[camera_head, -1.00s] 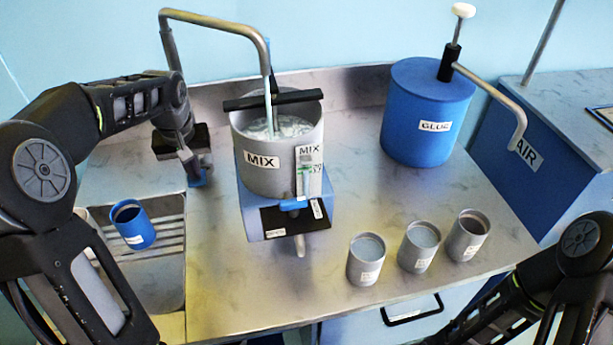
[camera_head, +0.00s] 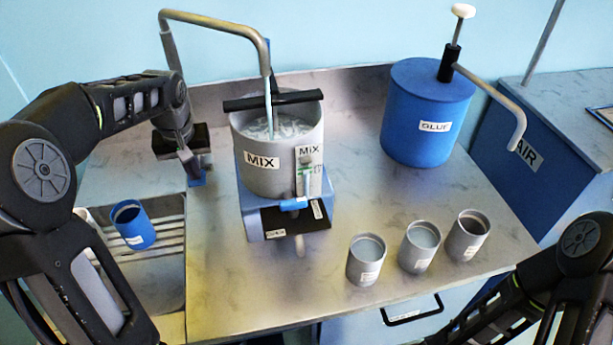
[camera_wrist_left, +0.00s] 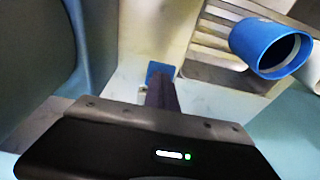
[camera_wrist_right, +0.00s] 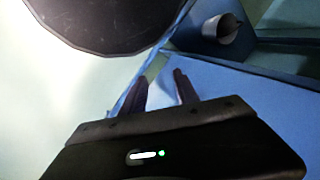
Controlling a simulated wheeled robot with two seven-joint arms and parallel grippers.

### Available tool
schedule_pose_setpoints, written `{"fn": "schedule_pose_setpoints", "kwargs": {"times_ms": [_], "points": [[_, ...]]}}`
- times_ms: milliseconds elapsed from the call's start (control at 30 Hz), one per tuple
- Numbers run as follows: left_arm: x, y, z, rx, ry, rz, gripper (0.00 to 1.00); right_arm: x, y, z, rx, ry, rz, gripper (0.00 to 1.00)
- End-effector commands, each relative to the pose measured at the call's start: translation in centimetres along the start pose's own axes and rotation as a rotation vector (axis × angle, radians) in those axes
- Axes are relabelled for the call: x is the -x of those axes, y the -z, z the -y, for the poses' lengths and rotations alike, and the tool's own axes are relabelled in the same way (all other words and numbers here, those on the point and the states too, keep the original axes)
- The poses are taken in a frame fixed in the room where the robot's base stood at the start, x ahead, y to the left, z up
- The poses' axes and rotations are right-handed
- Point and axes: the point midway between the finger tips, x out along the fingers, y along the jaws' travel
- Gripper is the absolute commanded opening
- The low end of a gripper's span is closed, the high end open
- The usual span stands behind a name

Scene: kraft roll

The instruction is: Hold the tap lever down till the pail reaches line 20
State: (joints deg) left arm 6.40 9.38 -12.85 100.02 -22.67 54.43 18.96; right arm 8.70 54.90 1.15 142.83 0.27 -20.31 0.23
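The grey pail (camera_head: 262,185) marked MIX stands on a blue stand, with pale liquid high inside. A thin stream (camera_head: 268,105) runs into it from the grey tap pipe (camera_head: 215,22). A gauge strip (camera_head: 308,180) with a green mark is on its front; its numbers are too small to read. My left gripper (camera_head: 188,160) is at the blue-tipped tap lever (camera_head: 197,181). In the left wrist view its fingers (camera_wrist_left: 160,92) are together against the blue lever tip (camera_wrist_left: 160,70). My right gripper (camera_wrist_right: 160,90) is open and empty.
A blue cup (camera_head: 133,226) is on a slatted rack at the left. Several grey cups (camera_head: 366,262) stand at the front right. A blue GLUE pump drum (camera_head: 425,115) is behind them, near a blue AIR cabinet (camera_head: 535,150).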

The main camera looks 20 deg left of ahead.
Motion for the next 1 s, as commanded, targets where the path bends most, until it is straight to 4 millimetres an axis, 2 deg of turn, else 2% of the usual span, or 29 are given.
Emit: {"fn": "schedule_pose_setpoints", "kwargs": {"times_ms": [467, 1000], "points": [[6.9, 1.4, 0.0, 0.000, 0.000, 0.000, 0.00, 5.0, 0.0, 1.9, 0.000, 0.000, 0.000, 0.36], [7.2, 1.5, 0.0, 0.000, 0.000, -0.001, 0.00, 5.1, -0.1, 1.9, 0.000, 0.000, 0.000, 0.36]]}}
